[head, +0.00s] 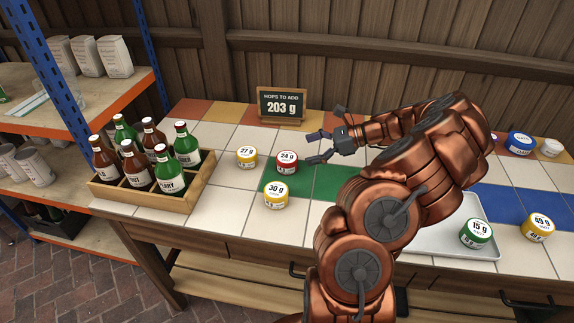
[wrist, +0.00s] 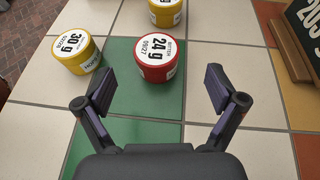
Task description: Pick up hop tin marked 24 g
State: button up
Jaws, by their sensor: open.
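The hop tin marked 24 g (head: 287,163) is a small round red tin with a white label on its lid. It stands upright on the tiled table, near the edge of the green tiles. In the wrist view the red tin (wrist: 157,58) is ahead of my gripper, centred between the fingers and just beyond their tips. My gripper (head: 313,147) is open and empty, to the right of the tin in the head view. In the wrist view both fingers of my gripper (wrist: 160,90) are spread apart and not touching the tin.
A yellow 27 g tin (head: 246,157) and a yellow 30 g tin (head: 276,195) stand close to the red tin. A wooden bottle crate (head: 150,206) is left. A sign reading 203 g (head: 281,104) stands behind. A tray (head: 425,240) holds a green 15 g tin (head: 475,233).

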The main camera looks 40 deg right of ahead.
aim_at(294, 157)
jog(key=shift+x, duration=1.1)
jog(key=shift+s+f+x, duration=0.1)
jog(key=shift+f+x, duration=0.05)
jog(key=shift+x, duration=0.75)
jog(key=shift+s+f+x, duration=0.15)
jog(key=shift+f+x, duration=0.05)
jog(key=shift+x, duration=0.65)
jog(key=shift+s+f+x, duration=0.1)
jog(key=shift+f+x, duration=0.05)
jog(key=shift+x, duration=0.75)
jog(key=c, duration=1.2)
jog(key=shift+r, duration=0.1)
